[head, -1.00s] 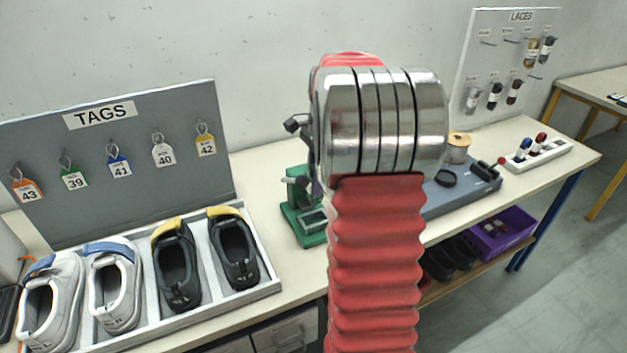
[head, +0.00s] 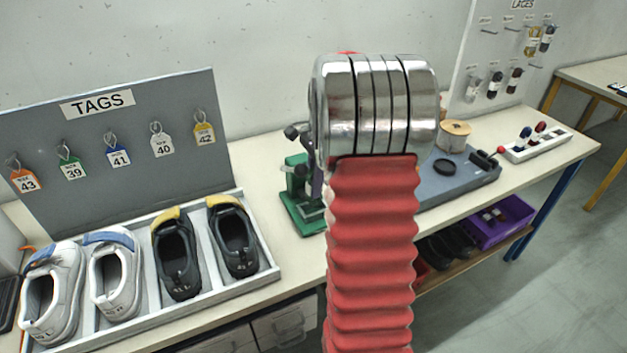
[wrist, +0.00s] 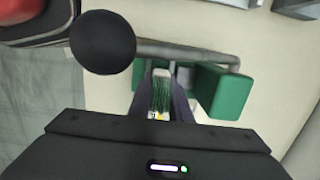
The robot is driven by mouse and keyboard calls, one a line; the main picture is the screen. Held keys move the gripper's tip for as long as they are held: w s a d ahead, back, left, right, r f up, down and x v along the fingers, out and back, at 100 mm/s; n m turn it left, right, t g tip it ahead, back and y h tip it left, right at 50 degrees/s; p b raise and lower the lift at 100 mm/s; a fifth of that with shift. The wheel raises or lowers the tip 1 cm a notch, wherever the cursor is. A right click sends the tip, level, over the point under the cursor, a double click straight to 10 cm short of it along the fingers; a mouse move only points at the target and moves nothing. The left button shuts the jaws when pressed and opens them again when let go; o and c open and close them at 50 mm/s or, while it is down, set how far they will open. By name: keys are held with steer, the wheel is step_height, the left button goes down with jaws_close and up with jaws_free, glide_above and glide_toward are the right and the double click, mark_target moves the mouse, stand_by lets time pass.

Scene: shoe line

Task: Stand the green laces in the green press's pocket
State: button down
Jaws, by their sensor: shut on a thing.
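The green laces (wrist: 160,98) are a small upright bundle with a pale band, pinched between the dark purple fingers of my gripper (wrist: 165,88) in the wrist view. My gripper is shut on them. The green press (wrist: 222,91) is just right of the laces, with its grey lever bar and black ball knob (wrist: 103,42) crossing above the fingers. In the head view the green press (head: 300,200) stands on the bench, partly behind my arm. My arm hides most of the gripper there. The press's pocket cannot be made out clearly, nor whether the laces touch it.
A tray of shoes (head: 262,278) and a tag board (head: 190,90) stand left of the press. A blue-grey platform (head: 470,180) with a spool (head: 453,136) is to the right. Farther right are a white rack (head: 548,148) and a lace board (head: 500,45).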

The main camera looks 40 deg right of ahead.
steer(key=shift+f, duration=1.7)
steer(key=c, duration=1.6)
jaws_free()
steer(key=shift+o, duration=0.2)
steer(key=shift+r, duration=0.1)
steer(key=r, duration=0.4)
steer(key=d+r, duration=0.1)
steer(key=r, duration=0.8)
steer(key=shift+s+d+r, duration=0.2)
steer(key=shift+d, duration=0.1)
